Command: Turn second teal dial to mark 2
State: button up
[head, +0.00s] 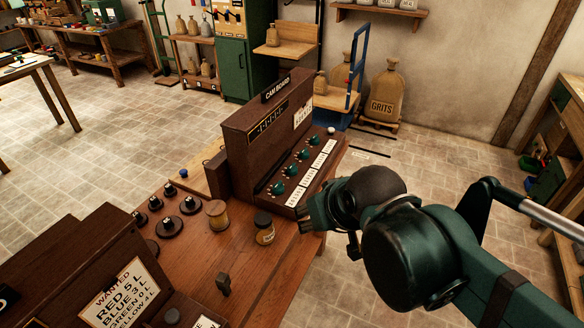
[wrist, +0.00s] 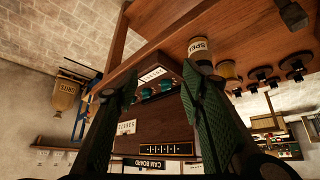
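The cam board (head: 262,125) is a dark wooden box on the bench, with a row of several teal dials (head: 290,170) along its sloped front and white label cards beside them. In the head view my gripper (head: 306,218) is just in front of the near end of the row, apart from the dials. In the wrist view, which is upside down, my gripper (wrist: 158,98) is open and empty, with part of the dial row (wrist: 165,86) between its fingers. The right finger hides some dials. The dial pointers are too small to read.
A dark-lidded jar (head: 264,230) and a wooden spool (head: 217,215) stand on the bench left of my gripper. Several black knobs (head: 190,205) and a wanted-list box (head: 95,270) are farther left. The bench (head: 245,275) edge lies beneath my gripper.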

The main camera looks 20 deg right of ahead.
jog(key=w+r+n+g+p, duration=0.2)
jog(key=w+r+p, duration=0.3)
jog(key=w, duration=0.4)
jog(key=n+g+p, duration=0.5)
jog(key=n+p, duration=0.2)
jog(key=p, duration=0.6)
send_over(292, 166)
jog(key=f, duration=0.7)
jog(key=shift+s+a+f, duration=0.1)
jog(key=shift+s+f, duration=0.2)
jog(key=shift+f, duration=0.1)
jog(key=shift+w+f, duration=0.4)
jog(key=shift+f, duration=0.3)
jog(key=shift+f, duration=0.15)
jog(key=shift+f, duration=3.75)
